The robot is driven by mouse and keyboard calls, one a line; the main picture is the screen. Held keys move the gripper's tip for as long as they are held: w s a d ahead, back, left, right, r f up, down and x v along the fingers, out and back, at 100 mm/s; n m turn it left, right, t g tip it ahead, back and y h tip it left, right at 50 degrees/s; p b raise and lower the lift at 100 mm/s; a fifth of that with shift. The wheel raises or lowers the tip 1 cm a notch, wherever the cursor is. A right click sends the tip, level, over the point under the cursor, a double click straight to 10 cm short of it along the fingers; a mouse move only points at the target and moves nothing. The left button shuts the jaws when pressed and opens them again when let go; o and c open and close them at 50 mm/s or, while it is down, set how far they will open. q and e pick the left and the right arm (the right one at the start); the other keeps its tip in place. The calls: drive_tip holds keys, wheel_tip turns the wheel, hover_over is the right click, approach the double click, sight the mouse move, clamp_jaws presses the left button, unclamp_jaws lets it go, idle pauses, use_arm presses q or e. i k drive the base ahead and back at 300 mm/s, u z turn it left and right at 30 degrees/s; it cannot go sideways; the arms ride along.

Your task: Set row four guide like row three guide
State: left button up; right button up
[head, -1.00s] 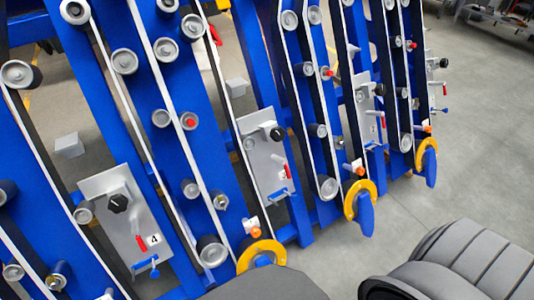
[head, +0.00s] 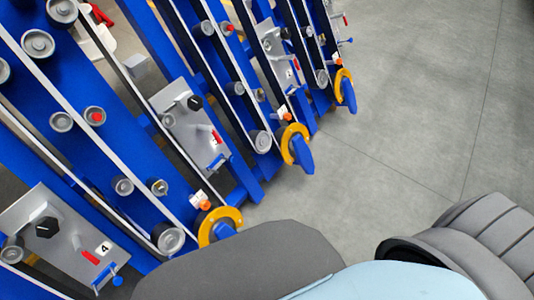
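The row four guide plate (head: 66,248) is light grey and sits at the lower left of the head view, marked 4. It carries a black knob (head: 47,227), a red handle (head: 90,258) and a small blue lever (head: 116,277) at its lower end. The row three guide plate (head: 185,130) is farther up and to the right, with its own black knob (head: 195,103), red handle (head: 216,137) and blue lever (head: 215,162). Its label is too small to read surely. I cannot tell whether the two settings differ. Neither gripper shows.
Blue sloping beams with grey rollers and pale belts run across the left half. Yellow rings with blue tips, including one near row four (head: 219,221), end the rows. Clear grey floor (head: 420,120) lies to the right. Dark grey and light blue shapes cover the bottom.

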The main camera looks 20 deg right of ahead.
sight(118, 281)
drive_tip(key=u, duration=1.45)
